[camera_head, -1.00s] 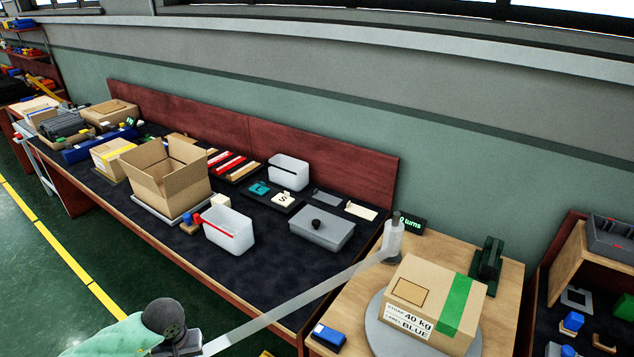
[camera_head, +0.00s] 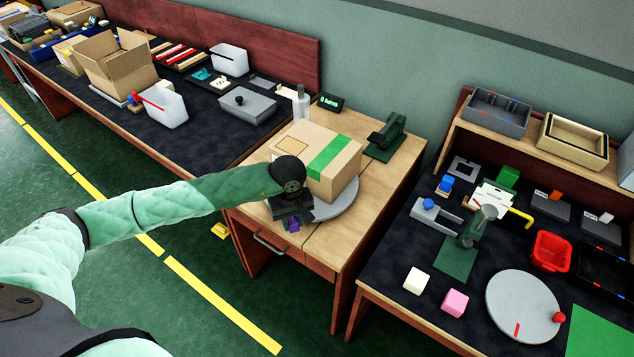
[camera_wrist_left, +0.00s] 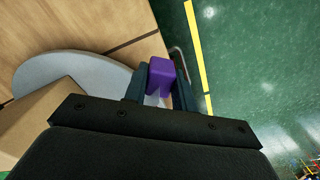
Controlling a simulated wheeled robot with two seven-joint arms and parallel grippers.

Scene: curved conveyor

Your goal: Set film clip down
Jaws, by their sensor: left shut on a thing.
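A small purple block (camera_wrist_left: 160,72), apparently the film clip, is between the fingers of my left gripper (camera_wrist_left: 158,80) in the left wrist view. In the head view the purple piece (camera_head: 293,225) shows just below my left gripper (camera_head: 290,216), at the front edge of the small wooden table (camera_head: 322,238). My gripper is shut on it. I cannot tell whether it touches the table. A taped carton (camera_head: 345,175) stands on a grey round turntable (camera_head: 345,207) beside the gripper. My right gripper is not in view.
A pale roll (camera_head: 300,102) and a dark display (camera_head: 330,102) stand behind the carton, a green device (camera_head: 385,137) to its right. The wooden table is clear at front right. A dark bench (camera_head: 400,285) with several parts stands at right.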

